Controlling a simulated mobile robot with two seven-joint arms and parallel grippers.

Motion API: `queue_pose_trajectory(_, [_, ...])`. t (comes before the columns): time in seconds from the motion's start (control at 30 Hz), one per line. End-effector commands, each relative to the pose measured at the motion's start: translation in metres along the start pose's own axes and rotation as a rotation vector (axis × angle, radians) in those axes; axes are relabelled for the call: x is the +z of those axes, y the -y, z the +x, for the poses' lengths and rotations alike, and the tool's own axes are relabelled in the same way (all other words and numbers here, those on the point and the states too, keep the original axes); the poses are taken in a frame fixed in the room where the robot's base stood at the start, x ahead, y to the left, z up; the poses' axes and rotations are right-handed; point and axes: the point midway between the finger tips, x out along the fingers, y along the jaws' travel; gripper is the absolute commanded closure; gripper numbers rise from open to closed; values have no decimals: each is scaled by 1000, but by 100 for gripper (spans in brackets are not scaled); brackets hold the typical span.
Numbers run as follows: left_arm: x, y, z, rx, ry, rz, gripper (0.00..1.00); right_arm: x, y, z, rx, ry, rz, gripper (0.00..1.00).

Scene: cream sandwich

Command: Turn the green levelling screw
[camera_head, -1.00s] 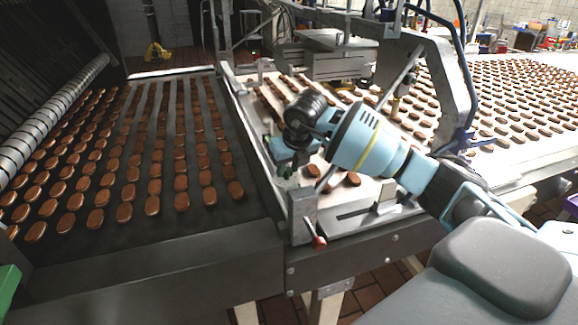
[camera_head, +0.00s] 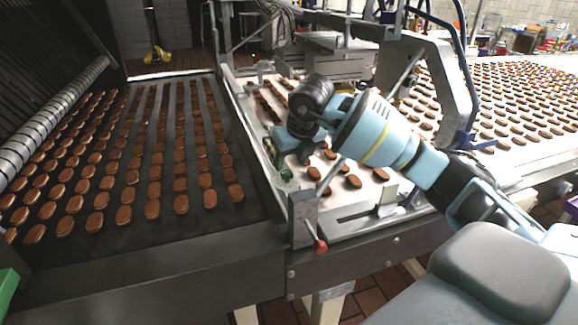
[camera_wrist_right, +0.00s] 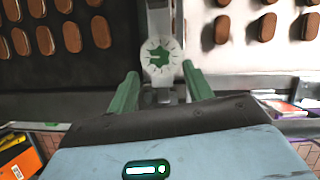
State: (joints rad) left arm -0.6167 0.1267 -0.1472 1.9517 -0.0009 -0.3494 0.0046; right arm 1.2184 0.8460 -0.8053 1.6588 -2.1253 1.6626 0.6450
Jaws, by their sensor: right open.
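The green levelling screw (camera_wrist_right: 160,58) shows in the right wrist view as a green star-shaped knob on a round white dial with dark marks. It sits on a grey metal bar between the two belts. My right gripper (camera_wrist_right: 160,74) has its two green fingers apart, with the knob in line with the gap, just beyond the tips. No contact with the knob shows.
A dark belt (camera_head: 130,225) with rows of brown biscuits lies on the left. A white belt (camera_head: 405,190) with more biscuits runs right. A red-knobbed lever (camera_head: 320,246) is on the near frame. A grey metal arch (camera_head: 445,75) stands behind my right arm.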

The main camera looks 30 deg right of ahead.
Motion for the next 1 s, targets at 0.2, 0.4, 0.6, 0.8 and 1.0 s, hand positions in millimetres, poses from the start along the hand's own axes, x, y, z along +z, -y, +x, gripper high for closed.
queue_pose_trajectory(0.2, [-1, 0, 0, 0, -2, 0, 64, 1, 0, -30, 1, 5, 1, 49])
queue_pose_trajectory(0.4, [-1, 0, 0, 0, -2, 0, 64, 1, 0, -37, 0, 3, 1, 49])
queue_pose_trajectory(0.6, [-1, 0, 0, 0, -3, 0, 64, 1, 0, -37, 0, 3, 1, 49])
queue_pose_trajectory(0.8, [-2, 0, 0, 0, -3, 0, 64, 1, 0, -37, 0, 3, 1, 49])
queue_pose_trajectory(1.0, [-3, 0, 0, 0, -5, 1, 64, 0, 0, -37, 0, 3, 1, 49])
